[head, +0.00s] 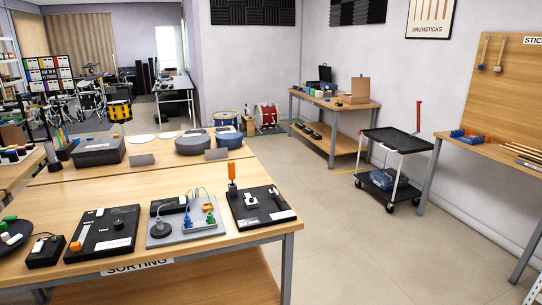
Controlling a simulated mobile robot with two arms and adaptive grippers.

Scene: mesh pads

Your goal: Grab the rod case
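I cannot tell for sure which thing is the rod case; no label for it is readable. A small open black case (325,75) is on the bench by the far wall. Light wooden rods (522,150) lie on the right bench. Neither of my grippers is in view.
Black flat pads and devices (262,206) fill the table's front, with an orange-handled tool (232,178) upright. A black two-shelf cart (397,140) stands right of centre. The right bench (480,146) is along the wall. Floor (345,225) between table and cart is clear.

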